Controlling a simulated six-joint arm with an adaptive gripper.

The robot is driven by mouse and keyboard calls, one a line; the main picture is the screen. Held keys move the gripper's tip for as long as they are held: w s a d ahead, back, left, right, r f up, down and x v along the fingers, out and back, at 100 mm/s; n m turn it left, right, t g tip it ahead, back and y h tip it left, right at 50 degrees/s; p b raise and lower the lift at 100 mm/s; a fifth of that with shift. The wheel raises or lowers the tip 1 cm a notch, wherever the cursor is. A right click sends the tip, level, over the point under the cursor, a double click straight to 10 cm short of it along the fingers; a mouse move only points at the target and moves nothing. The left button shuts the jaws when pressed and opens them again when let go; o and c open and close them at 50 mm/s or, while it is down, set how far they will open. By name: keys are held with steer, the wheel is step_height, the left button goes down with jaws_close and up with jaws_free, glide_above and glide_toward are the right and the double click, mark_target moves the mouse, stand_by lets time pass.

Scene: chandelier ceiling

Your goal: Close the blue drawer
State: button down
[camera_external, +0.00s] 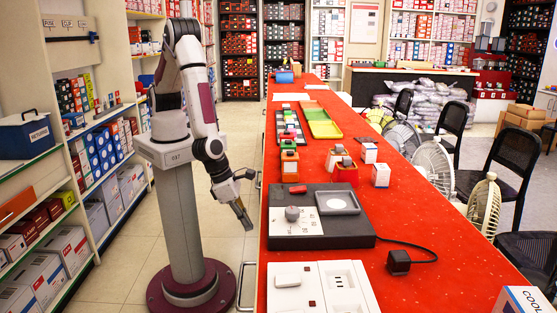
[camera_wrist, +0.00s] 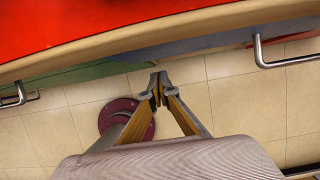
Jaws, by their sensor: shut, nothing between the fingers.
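My gripper (camera_external: 241,210) hangs beside the left side of the red-topped counter (camera_external: 330,140), fingers pointing down. In the wrist view its fingertips (camera_wrist: 159,80) meet and hold nothing. A blue-grey front (camera_wrist: 205,50), which may be the blue drawer, shows below the counter edge just beyond the fingertips. I cannot tell how far it stands out or whether the fingers touch it. A green front (camera_wrist: 85,75) lies to its left and a sliver of red front (camera_wrist: 300,33) to its right. The counter top hides the drawer fronts in the external view.
Metal bar handles stick out at the right (camera_wrist: 285,58) and left (camera_wrist: 20,97) of the wrist view. On the counter are a dark scale-like device (camera_external: 330,235) and a white panel (camera_external: 310,285). Tiled floor (camera_external: 225,265) lies open beside the counter.

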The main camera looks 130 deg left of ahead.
steer(key=shift+w+a, duration=0.85)
steer(key=shift+w+a, duration=1)
steer(key=shift+a+r, duration=0.1)
steer(key=s+d+r, duration=0.6)
steer(key=r, duration=0.3)
stand_by(0.6)
stand_by(0.6)
